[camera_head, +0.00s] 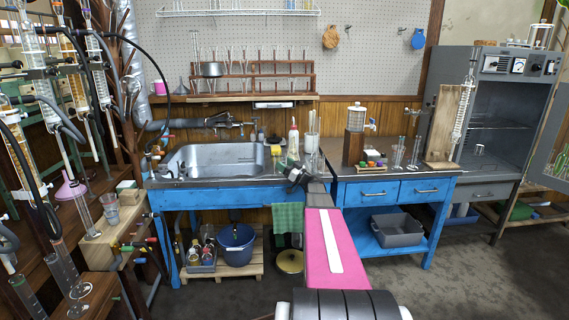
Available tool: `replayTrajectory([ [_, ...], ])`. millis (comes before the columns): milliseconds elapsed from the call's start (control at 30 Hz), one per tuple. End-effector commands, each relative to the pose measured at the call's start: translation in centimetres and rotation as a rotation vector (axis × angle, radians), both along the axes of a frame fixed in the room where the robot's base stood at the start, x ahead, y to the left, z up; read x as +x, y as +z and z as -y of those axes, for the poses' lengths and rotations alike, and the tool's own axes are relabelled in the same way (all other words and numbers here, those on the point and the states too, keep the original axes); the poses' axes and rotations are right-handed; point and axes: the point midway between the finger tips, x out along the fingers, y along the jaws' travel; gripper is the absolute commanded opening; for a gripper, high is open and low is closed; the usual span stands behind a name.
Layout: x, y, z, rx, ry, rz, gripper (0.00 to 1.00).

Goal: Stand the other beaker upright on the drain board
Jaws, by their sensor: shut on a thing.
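My gripper (297,174) is at the end of my outstretched arm, over the front edge of the bench just right of the sink. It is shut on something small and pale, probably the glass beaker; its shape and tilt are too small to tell. The drain board area (316,168) beside the sink is partly hidden by my gripper and arm. A clear glass vessel with upright rods (311,138) and a white bottle (293,139) stand behind my gripper. Clear glassware (399,154) stands on the right counter.
The metal sink (215,160) lies left of my gripper. A wooden rack (252,84) with glassware hangs behind. A dispenser (355,133) and coloured blocks (372,162) stand on the right counter. Glass columns and a wooden bench (105,255) crowd the left. The floor at right is clear.

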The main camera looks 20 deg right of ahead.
Motion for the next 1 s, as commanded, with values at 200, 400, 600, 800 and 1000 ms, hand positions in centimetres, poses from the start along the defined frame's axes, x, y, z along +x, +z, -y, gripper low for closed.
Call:
replayTrajectory([
  [200,0.0,-0.01,0.0,0.001,0.0,0.001,0.39],
  [400,0.0,-0.07,0.01,0.001,0.0,0.001,0.39],
  [600,0.01,-0.45,0.01,0.001,0.0,0.001,0.39],
  [800,0.0,-0.77,0.01,0.0,0.0,0.001,0.8],
  [1000,0.0,-0.78,0.0,0.0,0.0,0.001,0.94],
])
